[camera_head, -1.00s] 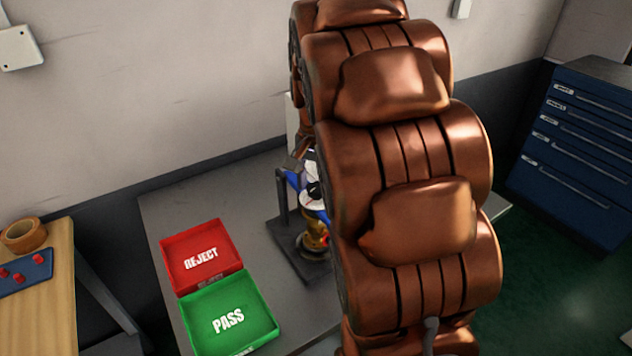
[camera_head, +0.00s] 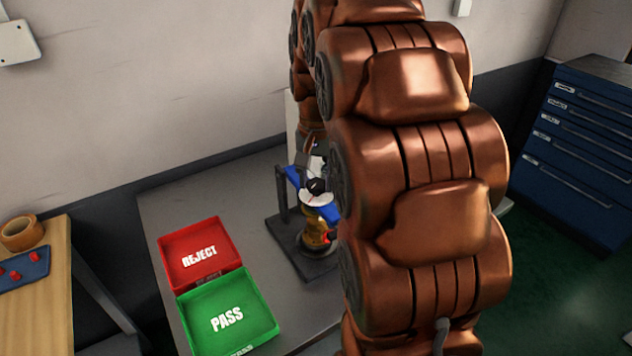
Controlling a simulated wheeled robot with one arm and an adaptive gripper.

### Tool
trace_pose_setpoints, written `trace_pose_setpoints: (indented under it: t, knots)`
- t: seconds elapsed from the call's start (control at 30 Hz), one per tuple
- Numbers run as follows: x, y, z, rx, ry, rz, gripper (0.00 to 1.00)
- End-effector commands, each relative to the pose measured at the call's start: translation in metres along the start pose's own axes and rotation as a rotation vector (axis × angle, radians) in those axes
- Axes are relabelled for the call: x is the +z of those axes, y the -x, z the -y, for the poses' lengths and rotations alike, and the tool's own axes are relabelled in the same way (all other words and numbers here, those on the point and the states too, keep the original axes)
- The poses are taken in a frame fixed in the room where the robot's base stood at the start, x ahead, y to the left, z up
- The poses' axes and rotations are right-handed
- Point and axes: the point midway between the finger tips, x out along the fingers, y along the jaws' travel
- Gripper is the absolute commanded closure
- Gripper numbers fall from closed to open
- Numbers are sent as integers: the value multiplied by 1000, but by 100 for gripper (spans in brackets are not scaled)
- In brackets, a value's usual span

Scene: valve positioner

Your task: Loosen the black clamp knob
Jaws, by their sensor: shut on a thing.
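The valve positioner stands on the grey bench: a brass valve body (camera_head: 314,232) on a dark base plate, with a blue bracket (camera_head: 325,212) and a white round dial (camera_head: 314,198) above. The black clamp knob (camera_head: 316,186) is a small dark shape at the top of the dial. My gripper (camera_head: 315,172) reaches down to it from behind my arm, small and partly hidden, and is shut on the knob. My copper-coloured arm covers the right side of the fixture.
A red REJECT tray (camera_head: 163,250) and a green PASS tray (camera_head: 190,318) lie on the grey bench (camera_head: 165,205) left of the fixture. A dark post (camera_head: 281,193) stands at the fixture's left. A blue drawer cabinet (camera_head: 575,150) is at the right.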

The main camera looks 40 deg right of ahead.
Motion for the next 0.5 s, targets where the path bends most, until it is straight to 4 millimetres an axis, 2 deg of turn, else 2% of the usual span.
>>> trace_pose_setpoints:
  t: [0.5]
  knots:
    - [-1,-1,1,-1,418,-3,91]
